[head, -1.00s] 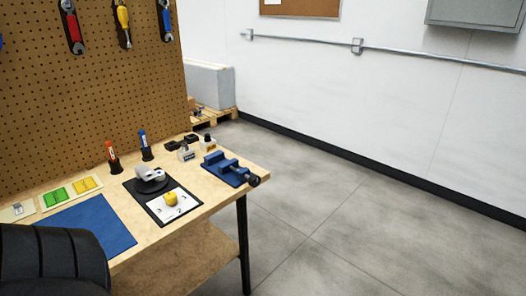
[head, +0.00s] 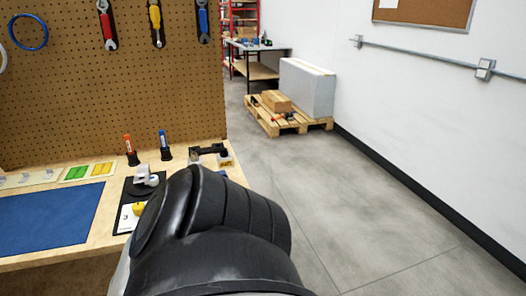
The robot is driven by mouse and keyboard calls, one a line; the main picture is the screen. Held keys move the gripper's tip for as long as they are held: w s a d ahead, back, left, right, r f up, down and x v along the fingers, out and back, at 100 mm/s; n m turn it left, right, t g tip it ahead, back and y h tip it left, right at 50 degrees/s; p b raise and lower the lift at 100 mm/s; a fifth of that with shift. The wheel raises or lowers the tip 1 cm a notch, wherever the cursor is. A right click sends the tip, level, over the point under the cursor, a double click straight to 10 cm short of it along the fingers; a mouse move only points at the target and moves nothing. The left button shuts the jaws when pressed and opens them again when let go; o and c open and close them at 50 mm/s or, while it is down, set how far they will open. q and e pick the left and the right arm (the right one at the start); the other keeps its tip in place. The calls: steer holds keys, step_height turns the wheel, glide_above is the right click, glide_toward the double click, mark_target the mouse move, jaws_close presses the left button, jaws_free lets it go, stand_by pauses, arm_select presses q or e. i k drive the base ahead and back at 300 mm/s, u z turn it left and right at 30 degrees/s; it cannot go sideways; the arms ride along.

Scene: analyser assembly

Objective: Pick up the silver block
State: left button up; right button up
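I cannot tell for certain which thing is the silver block. Neither of my grippers shows in the head view.
A blue mat (head: 50,215) covers the bench's left front. A yellow object (head: 138,209) lies on a white numbered card (head: 125,218). A loaded pallet (head: 270,122) stands beyond. The floor at right is clear.

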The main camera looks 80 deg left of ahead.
mark_target(201, 162)
steer(key=i, duration=0.9)
steer(key=u, duration=3.25)
